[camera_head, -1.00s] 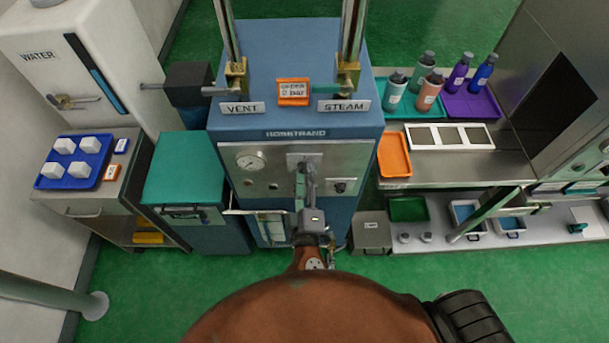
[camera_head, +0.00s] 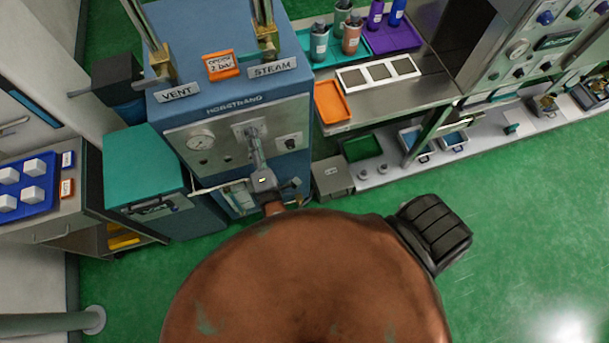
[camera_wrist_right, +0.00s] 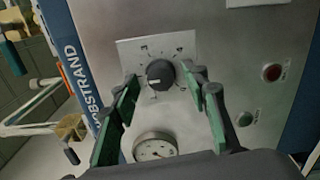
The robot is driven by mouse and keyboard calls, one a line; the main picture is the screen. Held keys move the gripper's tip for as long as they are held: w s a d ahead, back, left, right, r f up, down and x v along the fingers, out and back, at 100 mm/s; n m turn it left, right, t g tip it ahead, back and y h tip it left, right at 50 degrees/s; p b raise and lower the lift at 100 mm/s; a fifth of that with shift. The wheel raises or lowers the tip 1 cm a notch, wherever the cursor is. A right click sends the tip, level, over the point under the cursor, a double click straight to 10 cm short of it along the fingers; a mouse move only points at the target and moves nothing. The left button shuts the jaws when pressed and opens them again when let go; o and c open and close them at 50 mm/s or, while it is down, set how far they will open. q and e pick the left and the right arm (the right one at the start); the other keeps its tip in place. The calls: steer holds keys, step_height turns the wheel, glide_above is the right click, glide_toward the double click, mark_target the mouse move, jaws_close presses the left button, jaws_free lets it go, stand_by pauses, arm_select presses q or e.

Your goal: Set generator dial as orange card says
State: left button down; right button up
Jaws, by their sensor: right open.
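The blue generator (camera_head: 290,85) stands upper left of centre in the head view. On its top an orange card (camera_head: 220,65) seems to read "ORDER 2 bar". In the right wrist view the black dial knob (camera_wrist_right: 160,74) sits on a pale marked plate (camera_wrist_right: 183,44); its setting is too small to read. My right gripper (camera_wrist_right: 160,82) is open, its green-padded fingers either side of the knob; I cannot tell whether they touch it. In the head view the right gripper (camera_head: 254,145) is at the front panel and hides the dial. My left gripper is not in view.
A pressure gauge (camera_head: 201,138) is left of the dial, and another small black knob (camera_head: 290,143) is right of it. A teal-lidded bin (camera_head: 145,165) stands left of the generator. A steel bench (camera_head: 395,95) with trays and bottles is to the right. Green floor is open at right.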

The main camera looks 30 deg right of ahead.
steer(key=s+a+n+p, duration=0.2)
steer(key=s+n+p, duration=0.75)
steer(key=n, duration=0.65)
steer(key=d+f+m+g, duration=0.2)
steer(key=d+f+g, duration=0.1)
steer(key=f, duration=0.7)
steer(key=s+d+f+m+g, duration=0.1)
steer(key=d+f+m+g, duration=0.2)
steer(key=f, duration=0.8)
steer(key=d+f+m+g+y, duration=0.1)
steer(key=d+f, duration=0.4)
steer(key=f, duration=0.6)
steer(key=shift+s+d+f+m+g, duration=0.25)
steer(key=shift+s+d+m+g, duration=0.05)
steer(key=shift+m+g, duration=0.65)
